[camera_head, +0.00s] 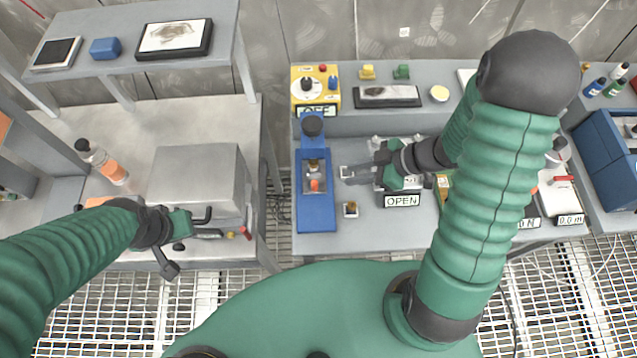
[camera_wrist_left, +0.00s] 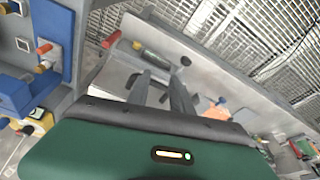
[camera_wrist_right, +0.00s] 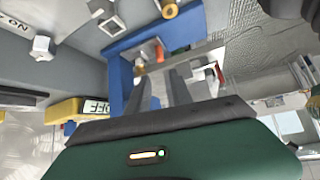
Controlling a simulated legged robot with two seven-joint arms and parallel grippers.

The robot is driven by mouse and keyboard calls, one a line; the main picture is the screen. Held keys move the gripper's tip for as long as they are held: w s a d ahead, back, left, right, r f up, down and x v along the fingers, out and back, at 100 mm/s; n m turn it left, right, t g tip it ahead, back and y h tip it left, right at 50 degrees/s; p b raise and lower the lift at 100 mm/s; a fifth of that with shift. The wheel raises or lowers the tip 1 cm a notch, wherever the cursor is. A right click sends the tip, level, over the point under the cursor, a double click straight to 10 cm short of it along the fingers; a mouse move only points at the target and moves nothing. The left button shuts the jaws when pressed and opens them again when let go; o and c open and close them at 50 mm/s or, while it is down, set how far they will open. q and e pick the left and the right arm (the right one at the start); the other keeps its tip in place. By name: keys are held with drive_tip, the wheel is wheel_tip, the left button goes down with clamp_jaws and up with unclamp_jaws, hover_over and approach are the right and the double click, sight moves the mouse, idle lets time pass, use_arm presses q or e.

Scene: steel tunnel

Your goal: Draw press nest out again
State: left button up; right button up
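The blue press (camera_head: 316,216) stands at the left end of the middle bench, with a black round knob (camera_head: 312,125) at its top. A small nest with an orange-red part (camera_head: 315,185) sits inside the blue frame. The orange part also shows in the right wrist view (camera_wrist_right: 160,52). My right gripper (camera_head: 350,174) is just right of the press, pointing left at it. Its fingers (camera_wrist_right: 163,90) are apart, with nothing seen between them. I cannot tell whether they touch the nest. My left gripper (camera_head: 192,240) is over the left bench's front edge, fingers (camera_wrist_left: 160,88) apart and empty.
A small brass-topped block (camera_head: 350,209) lies right of the press. A fixture with an OPEN sign (camera_head: 402,201) stands close to my right gripper. A yellow box (camera_head: 316,90) with an OFF sign is behind the press.

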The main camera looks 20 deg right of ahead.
sight(316, 183)
drive_tip(key=b+x, duration=0.2)
drive_tip(key=x, duration=1.3)
drive_tip(key=shift+w+b, duration=0.15)
drive_tip(key=shift+b, duration=0.15)
drive_tip(key=shift+c, duration=0.8)
clamp_jaws()
